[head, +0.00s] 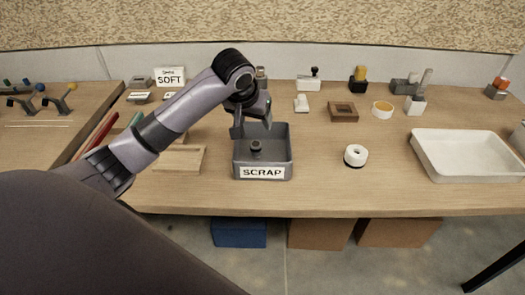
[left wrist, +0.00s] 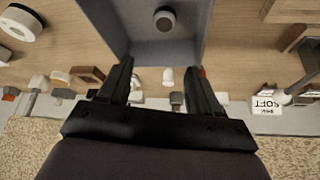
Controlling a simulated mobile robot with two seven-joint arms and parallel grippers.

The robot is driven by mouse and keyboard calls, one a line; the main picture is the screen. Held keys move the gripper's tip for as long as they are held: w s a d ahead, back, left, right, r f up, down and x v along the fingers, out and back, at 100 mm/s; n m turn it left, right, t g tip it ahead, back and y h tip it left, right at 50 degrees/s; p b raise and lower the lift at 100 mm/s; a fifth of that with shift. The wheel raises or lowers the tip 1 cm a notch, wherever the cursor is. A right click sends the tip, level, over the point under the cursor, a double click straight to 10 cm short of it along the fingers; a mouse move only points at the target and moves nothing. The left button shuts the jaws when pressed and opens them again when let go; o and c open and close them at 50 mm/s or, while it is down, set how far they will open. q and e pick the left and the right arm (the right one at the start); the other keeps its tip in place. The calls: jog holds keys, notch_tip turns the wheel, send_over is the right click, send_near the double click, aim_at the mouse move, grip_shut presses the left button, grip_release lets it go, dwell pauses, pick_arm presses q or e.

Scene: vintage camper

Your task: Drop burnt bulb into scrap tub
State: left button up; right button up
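The grey scrap tub (head: 291,152) stands on the workbench with a white SCRAP label on its front; its wall also shows in the left wrist view (left wrist: 105,25). A small dark rounded piece (head: 255,149) with a lighter round top lies on the tub floor, seen also in the left wrist view (left wrist: 164,19). I cannot tell surely that it is the burnt bulb. My left gripper (head: 252,130) is above the tub, pointing down. In the left wrist view its fingers (left wrist: 160,75) are spread apart and appear empty. My right gripper is out of view.
A white roll (head: 356,155) and a white tray (head: 425,165) stand right of the tub. A wooden board (head: 180,158) lies left. A SOFT sign (head: 170,77), a brown box (head: 343,110) and several small items line the back.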

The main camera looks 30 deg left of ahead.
pick_arm(q)
jog(key=v, duration=0.7)
dwell(0.5)
